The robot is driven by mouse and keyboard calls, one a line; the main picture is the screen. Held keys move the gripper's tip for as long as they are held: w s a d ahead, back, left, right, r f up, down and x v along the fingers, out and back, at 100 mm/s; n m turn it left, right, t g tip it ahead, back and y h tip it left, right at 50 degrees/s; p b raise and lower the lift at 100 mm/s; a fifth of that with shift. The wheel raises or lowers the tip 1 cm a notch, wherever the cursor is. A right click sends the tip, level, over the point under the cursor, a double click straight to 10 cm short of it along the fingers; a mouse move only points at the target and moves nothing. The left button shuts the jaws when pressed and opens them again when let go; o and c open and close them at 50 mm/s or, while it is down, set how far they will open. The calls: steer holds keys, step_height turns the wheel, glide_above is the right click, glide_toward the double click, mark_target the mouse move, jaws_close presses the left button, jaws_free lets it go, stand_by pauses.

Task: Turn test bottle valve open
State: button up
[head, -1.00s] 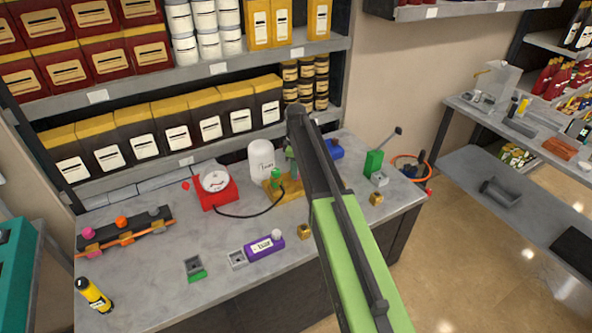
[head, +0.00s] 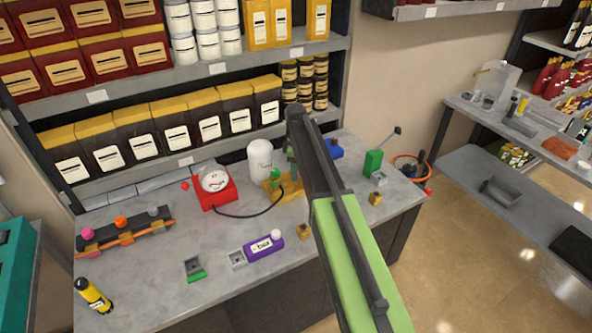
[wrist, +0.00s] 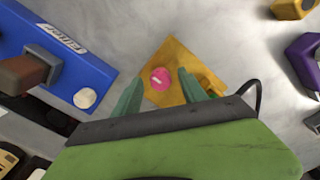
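A white labelled bottle (head: 262,160) stands upright at the back of the bench. Beside it is a yellow base plate (head: 270,190) with a bright green part (head: 276,176) above it. My arm hides the right side of this plate. In the wrist view, the yellow plate (wrist: 176,55) carries a round pink knob (wrist: 160,78) with a small white mark. My gripper (wrist: 165,88) has its two teal fingers apart, one on each side of the knob. They do not appear to touch it. I cannot tell how the valve is turned.
A red gauge (head: 216,188) with a black hose stands left of the plate. A blue filter block (wrist: 60,55) lies close to my gripper, and a purple bottle (head: 264,248) lies nearer the front. A green lever box (head: 373,162) stands at right.

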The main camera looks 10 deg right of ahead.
step_height(320, 180, up, 18)
steer(key=p, duration=1.7)
steer(key=shift+f, duration=0.25)
steer(key=s+f+m+b, duration=0.2)
steer(key=s+f+b, duration=0.8)
steer(key=s+f, duration=0.15)
steer(key=s+f+m+b, duration=0.2)
steer(key=s+m+b, duration=0.1)
steer(key=s+m, duration=0.9)
steer(key=s, duration=0.4)
steer(key=shift+s+a, duration=0.2)
